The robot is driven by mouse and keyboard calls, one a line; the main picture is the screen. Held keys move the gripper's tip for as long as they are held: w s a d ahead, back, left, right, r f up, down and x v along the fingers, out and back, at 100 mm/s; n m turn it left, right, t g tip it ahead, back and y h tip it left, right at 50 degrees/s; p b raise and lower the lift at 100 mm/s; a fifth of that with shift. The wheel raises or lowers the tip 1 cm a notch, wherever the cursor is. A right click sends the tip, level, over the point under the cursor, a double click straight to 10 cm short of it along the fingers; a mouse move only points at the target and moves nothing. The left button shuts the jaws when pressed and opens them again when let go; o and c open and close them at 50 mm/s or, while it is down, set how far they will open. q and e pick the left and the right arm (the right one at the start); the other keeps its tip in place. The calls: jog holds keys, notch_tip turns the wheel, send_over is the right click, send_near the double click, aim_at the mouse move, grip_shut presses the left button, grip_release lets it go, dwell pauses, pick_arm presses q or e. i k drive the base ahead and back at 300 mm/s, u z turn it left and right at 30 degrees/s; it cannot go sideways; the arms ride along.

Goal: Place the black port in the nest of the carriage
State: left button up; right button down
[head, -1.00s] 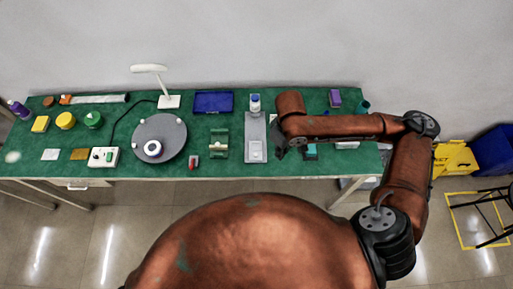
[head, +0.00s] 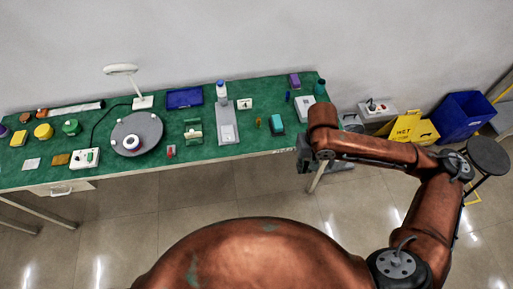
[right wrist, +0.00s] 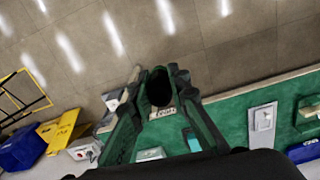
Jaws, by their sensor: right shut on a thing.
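The black port (right wrist: 158,85) is a dark round piece between the fingers of my right gripper (right wrist: 161,82) in the right wrist view. The gripper is shut on it. In the head view my right gripper (head: 303,156) hangs just off the table's front edge, at the right end; the port cannot be made out there. A long grey unit (head: 228,133) with a pale block on its front half stands mid-table; it looks like the carriage on its track, and it also shows in the right wrist view (right wrist: 262,127). The nest is too small to tell. My left gripper is out of view.
A white bottle with a blue cap (head: 221,90) stands behind the grey unit. A green stand (head: 193,132) and a grey round turntable (head: 137,133) are to its left. A teal block (head: 277,124) and a white box (head: 305,108) lie between the unit and my right arm.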

aim_at(227, 130)
jog(key=z, duration=0.25)
jog(key=k, duration=0.5)
jog(key=u, duration=0.7)
jog(key=i, duration=0.6)
jog(key=u, duration=0.5)
jog(key=i, duration=0.9)
jog(key=z, duration=0.35)
